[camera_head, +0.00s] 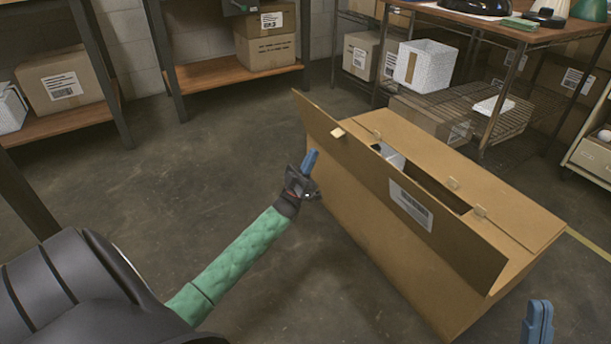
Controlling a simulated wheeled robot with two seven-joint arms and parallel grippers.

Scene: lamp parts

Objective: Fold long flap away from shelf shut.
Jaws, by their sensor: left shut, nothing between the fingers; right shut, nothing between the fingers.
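A large cardboard box (405,279) stands on the floor at centre right. Its near long flap (352,150), the one away from the shelf, stands up and tilts, with a white label on the face toward me. Its far long flap (440,150), on the shelf side, lies about flat over the top. A dark gap shows between the two flaps, with something white inside. My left gripper (309,161) is shut and empty, just left of the raised flap's left end. My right gripper (537,321) is shut at the bottom right edge, near the box's right end; most of that arm is out of view.
A wire shelf unit (505,115) with a wooden top stands behind the box, holding a white bin (425,66) and cartons. More shelves with cardboard boxes (65,80) stand at the back and left. The grey floor (200,165) left of the box is clear.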

